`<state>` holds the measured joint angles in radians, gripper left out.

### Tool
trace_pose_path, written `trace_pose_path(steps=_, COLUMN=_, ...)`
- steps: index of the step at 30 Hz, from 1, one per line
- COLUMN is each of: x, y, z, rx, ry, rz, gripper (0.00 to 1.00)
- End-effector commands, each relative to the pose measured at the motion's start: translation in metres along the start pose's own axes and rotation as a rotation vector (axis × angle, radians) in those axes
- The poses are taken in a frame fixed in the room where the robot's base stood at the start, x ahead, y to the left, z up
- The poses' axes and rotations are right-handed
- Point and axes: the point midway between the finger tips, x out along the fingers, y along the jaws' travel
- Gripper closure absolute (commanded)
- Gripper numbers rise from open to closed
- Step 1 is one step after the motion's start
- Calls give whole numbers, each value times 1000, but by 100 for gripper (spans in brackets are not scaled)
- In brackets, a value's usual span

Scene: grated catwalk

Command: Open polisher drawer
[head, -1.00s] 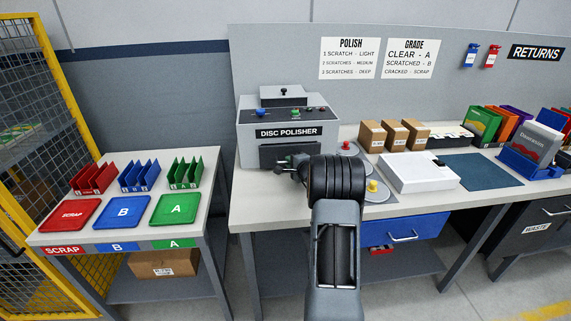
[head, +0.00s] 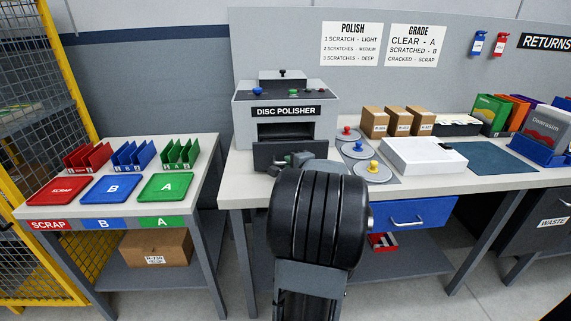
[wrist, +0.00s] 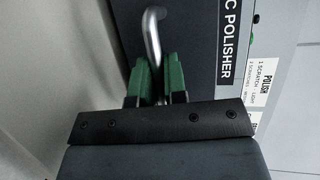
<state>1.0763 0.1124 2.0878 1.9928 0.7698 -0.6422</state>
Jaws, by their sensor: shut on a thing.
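The disc polisher (head: 285,97) is a grey box with a black name label, at the back left of the bench. Its dark drawer front (head: 268,156) stands out from the body, with a dark opening above and behind it. In the wrist view the green fingers of my gripper (wrist: 160,82) are shut on the bent metal drawer handle (wrist: 152,32). In the head view my gripper (head: 299,160) is at the drawer front, partly hidden by my arm. The inside of the drawer cannot be made out.
Round pads with coloured knobs (head: 373,171) and a white box (head: 423,156) are right of the polisher. Small cardboard boxes (head: 398,122) stand behind. A side table with red, blue and green trays (head: 109,189) is at left, across a gap.

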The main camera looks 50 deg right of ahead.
Motion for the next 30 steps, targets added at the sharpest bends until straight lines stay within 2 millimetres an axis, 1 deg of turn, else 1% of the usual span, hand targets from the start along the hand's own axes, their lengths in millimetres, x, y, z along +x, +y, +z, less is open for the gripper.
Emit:
trace_pose_path(steps=5, x=0, y=0, z=0, rx=0, ry=0, rz=2, gripper=100)
trace_pose_path(steps=6, x=0, y=0, z=0, rx=0, ry=0, rz=2, gripper=86)
trace_pose_path(steps=13, x=1, y=0, z=1, rx=0, ry=-2, rz=1, gripper=64)
trace_pose_path(steps=20, x=1, y=0, z=1, rx=-1, ry=-2, rz=1, gripper=63)
trace_pose_path(steps=23, x=-4, y=0, z=1, rx=-1, ry=-1, rz=1, gripper=63)
trace_pose_path(steps=26, x=-15, y=-1, z=0, rx=-2, ry=1, rz=0, gripper=63)
trace_pose_path(steps=30, x=-42, y=-2, z=0, rx=-3, ry=3, rz=-2, gripper=63)
